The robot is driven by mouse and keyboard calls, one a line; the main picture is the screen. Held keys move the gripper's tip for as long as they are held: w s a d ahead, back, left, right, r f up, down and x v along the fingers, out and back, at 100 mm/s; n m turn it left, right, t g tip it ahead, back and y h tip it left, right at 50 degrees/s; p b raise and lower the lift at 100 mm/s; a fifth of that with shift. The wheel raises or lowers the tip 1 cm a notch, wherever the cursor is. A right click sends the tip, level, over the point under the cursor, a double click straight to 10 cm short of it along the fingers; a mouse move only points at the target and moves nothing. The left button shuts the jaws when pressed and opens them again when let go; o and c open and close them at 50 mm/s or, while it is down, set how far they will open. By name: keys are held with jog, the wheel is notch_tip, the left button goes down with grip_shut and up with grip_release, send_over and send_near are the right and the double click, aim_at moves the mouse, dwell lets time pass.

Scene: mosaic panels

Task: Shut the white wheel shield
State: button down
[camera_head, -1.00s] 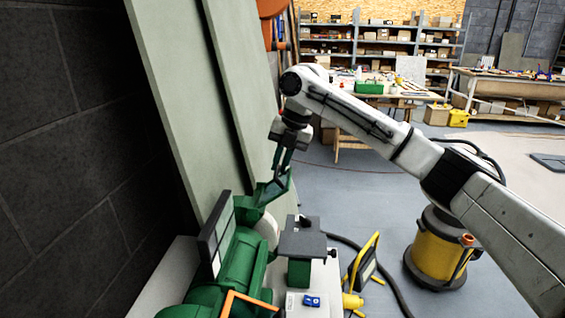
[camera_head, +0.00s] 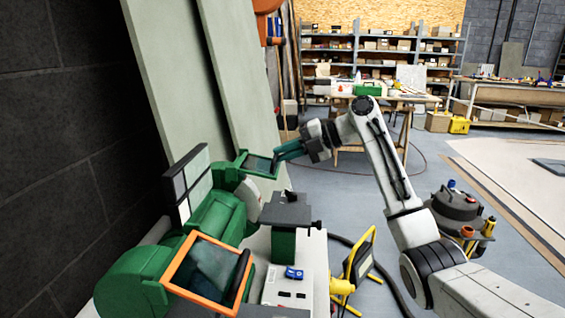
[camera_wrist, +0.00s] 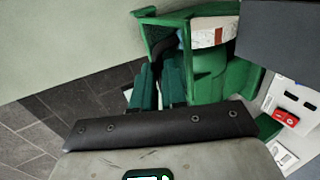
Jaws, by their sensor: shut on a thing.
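The bench grinder (camera_head: 214,222) is green. Its white wheel (camera_wrist: 213,32) shows in the wrist view, with a brownish mark on its face. The white wheel's shield (camera_head: 261,164) is a green-framed dark pane at the grinder's far end in the head view. It stands out roughly level, raised above the wheel housing. In the wrist view its green frame (camera_wrist: 148,32) is at the top, partly hidden by my fingers. My gripper (camera_head: 281,154) comes from the right and is shut on the shield's outer edge; its two teal fingers (camera_wrist: 158,80) show in the wrist view.
A second shield with an orange frame (camera_head: 207,272) covers the near end. A dark-topped green block (camera_head: 285,215) stands right of the grinder. A pale panel (camera_head: 175,90) leans behind.

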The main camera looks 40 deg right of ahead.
jog(key=shift+s+d+f+t+y+b, duration=0.1)
jog(key=shift+f+t+y+b, duration=0.6)
jog(key=shift+b, duration=0.85)
jog(key=shift+s+f+t+y+b, duration=0.15)
jog(key=shift+f+t+b, duration=0.35)
jog(key=shift+f+b, duration=0.75)
jog(key=shift+w+r+b, duration=0.1)
jog(key=shift+r+b, duration=0.15)
jog(key=shift+b, duration=0.25)
jog(key=c, duration=1.2)
grip_release()
jog(key=shift+o, duration=0.2)
jog(key=v, duration=1)
jog(key=shift+s+d+b, duration=0.3)
jog(key=shift+b, duration=0.05)
